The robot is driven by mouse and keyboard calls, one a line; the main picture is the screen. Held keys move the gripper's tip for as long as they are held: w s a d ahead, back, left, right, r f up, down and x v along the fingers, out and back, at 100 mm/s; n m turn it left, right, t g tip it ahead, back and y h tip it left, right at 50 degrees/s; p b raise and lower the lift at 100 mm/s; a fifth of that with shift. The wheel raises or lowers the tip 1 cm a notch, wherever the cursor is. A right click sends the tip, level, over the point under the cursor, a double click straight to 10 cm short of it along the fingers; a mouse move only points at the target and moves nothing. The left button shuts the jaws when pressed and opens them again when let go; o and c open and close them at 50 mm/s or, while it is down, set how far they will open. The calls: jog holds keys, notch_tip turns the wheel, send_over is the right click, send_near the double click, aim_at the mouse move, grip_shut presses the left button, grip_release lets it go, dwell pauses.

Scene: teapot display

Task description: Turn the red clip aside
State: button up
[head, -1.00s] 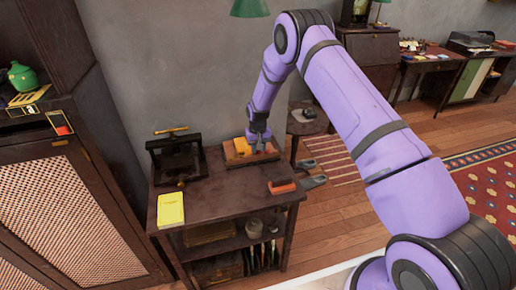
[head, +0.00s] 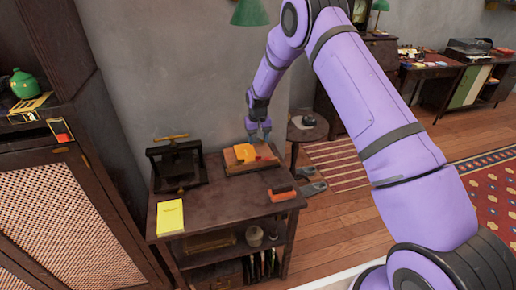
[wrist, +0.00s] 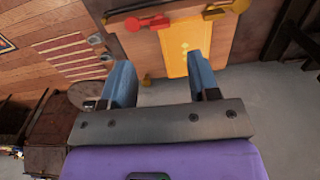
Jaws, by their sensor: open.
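A wooden board (head: 238,168) with a yellow-orange plate (head: 245,152) lies at the back of the dark table. In the wrist view the plate (wrist: 187,48) shows at upper centre. A red clip (wrist: 147,23) with rounded ends sits on the board left of the plate. My gripper (head: 260,132) is above the board's back right part. In the wrist view its blue fingers (wrist: 161,82) are spread apart with nothing between them, short of the red clip.
A black press (head: 177,165) stands left on the table. A yellow booklet (head: 170,217) lies at the front left. A red-orange and black block (head: 283,193) sits at the right edge. The table's middle is clear. A small round table (head: 307,130) stands behind right.

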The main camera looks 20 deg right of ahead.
jog(key=shift+r, duration=1.1)
jog(key=s+d+r+t, duration=0.1)
jog(key=s+r, duration=0.4)
jog(key=r, duration=0.5)
jog(key=s+d+r+t, duration=0.1)
jog(key=s+d+r, duration=0.1)
jog(key=s+r, duration=0.6)
jog(key=s+d+r, duration=0.1)
jog(key=s+r, duration=0.2)
jog(key=r, duration=0.9)
jog(key=s+d+r+t, duration=0.1)
jog(key=s+r, duration=0.3)
jog(key=s, duration=0.4)
jog(key=s+d+r+t, duration=0.1)
jog(key=s+r, duration=0.3)
jog(key=s, duration=0.3)
jog(key=s+t, duration=0.1)
jog(key=s, duration=1.6)
jog(key=shift+s+d, duration=0.4)
jog(key=shift+d, duration=0.05)
